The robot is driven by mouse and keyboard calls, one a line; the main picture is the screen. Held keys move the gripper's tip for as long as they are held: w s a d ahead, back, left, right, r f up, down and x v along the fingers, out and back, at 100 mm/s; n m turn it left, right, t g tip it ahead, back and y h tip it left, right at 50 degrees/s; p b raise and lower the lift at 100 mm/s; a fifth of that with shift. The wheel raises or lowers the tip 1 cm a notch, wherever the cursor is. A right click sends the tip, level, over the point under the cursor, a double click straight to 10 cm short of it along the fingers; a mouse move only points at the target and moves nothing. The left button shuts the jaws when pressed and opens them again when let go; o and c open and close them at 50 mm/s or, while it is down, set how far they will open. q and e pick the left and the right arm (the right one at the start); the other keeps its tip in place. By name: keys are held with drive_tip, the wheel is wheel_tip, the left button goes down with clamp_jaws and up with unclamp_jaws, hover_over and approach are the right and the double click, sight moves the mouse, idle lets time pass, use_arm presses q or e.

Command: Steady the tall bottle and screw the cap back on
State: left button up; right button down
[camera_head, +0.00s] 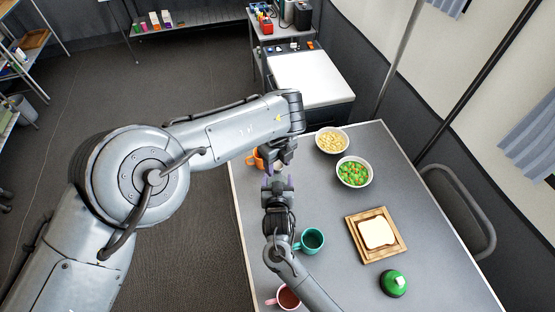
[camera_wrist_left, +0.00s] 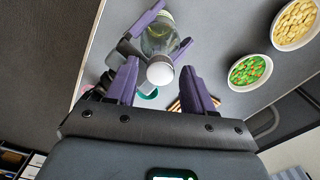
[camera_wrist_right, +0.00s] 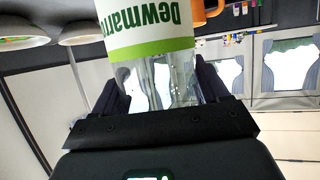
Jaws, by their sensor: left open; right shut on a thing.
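The clear bottle with a white and green label (camera_wrist_right: 150,35) stands between the fingers of my right gripper (camera_wrist_right: 160,90), which is shut on its clear part. In the left wrist view the bottle (camera_wrist_left: 158,38) shows from above, with the white cap (camera_wrist_left: 160,72) at its top end. My left gripper (camera_wrist_left: 158,85) is open, its purple fingers on either side of the cap with gaps. I cannot tell how tightly the cap sits. In the head view my left gripper (camera_head: 281,160) is just beyond my right gripper (camera_head: 277,184), and the arms mostly hide the bottle.
A teal mug (camera_head: 312,239) and a pink mug (camera_head: 288,298) are near my right arm. Two bowls (camera_head: 332,140) (camera_head: 354,172), a bread board (camera_head: 356,248) and a green round object (camera_head: 393,284) occupy the grey table's right side.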

use_arm(q)
clamp_jaws()
drive_tip(key=m, duration=0.6)
drive_tip(key=shift+m, duration=0.4)
drive_tip(key=m, duration=0.4)
drive_tip(key=shift+m, duration=0.3)
drive_tip(key=shift+o, duration=0.7)
unclamp_jaws()
drive_tip(key=shift+r, duration=0.1)
wheel_tip(320, 180, up, 12)
use_arm(e)
unclamp_jaws()
